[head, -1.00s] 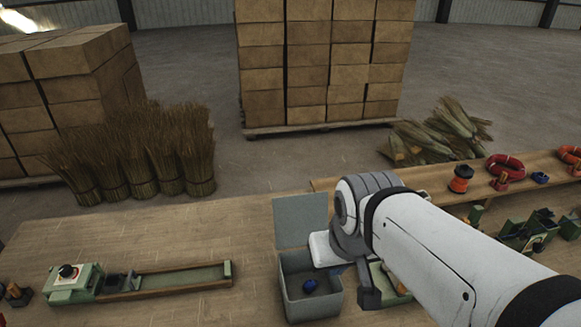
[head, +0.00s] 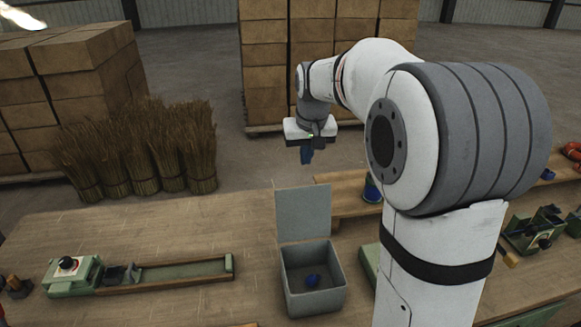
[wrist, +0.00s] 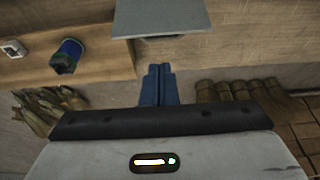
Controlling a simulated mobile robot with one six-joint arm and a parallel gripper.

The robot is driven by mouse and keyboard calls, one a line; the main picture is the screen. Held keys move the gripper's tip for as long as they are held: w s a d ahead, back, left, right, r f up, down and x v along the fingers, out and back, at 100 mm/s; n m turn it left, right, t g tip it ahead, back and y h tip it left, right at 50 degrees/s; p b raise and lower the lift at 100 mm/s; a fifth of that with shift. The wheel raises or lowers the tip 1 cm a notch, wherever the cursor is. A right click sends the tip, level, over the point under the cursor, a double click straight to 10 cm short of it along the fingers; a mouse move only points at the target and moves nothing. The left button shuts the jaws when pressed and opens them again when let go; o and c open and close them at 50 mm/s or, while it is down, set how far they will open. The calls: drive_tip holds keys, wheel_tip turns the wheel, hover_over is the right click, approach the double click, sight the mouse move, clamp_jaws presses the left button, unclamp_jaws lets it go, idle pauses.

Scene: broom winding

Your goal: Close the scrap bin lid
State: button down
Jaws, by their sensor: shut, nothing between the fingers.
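The bin's inside is hidden in the wrist view.
A green fixture with a long channel (head: 185,270) lies on the bench to the left. A blue spool (head: 371,190) stands on the back shelf, right of the lid. Broom bundles (head: 140,150) and stacked boxes stand on the floor behind. Bench between fixture and bin is clear.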

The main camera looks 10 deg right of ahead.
sight(302, 210)
drive_tip(key=w+f, duration=0.3)
drive_tip(key=w, duration=0.4)
wheel_tip(302, 210, down, 9)
drive_tip(key=s+p, duration=0.1)
drive_tip(key=p, duration=0.1)
drive_tip(key=shift+s+d+p, duration=0.3)
drive_tip(key=shift+s+p, duration=0.05)
drive_tip(key=shift+s+r+t+b, duration=0.3)
drive_tip(key=shift+s+b, duration=0.15)
drive_tip(key=shift+b, duration=0.65)
drive_tip(key=shift+s, duration=0.1)
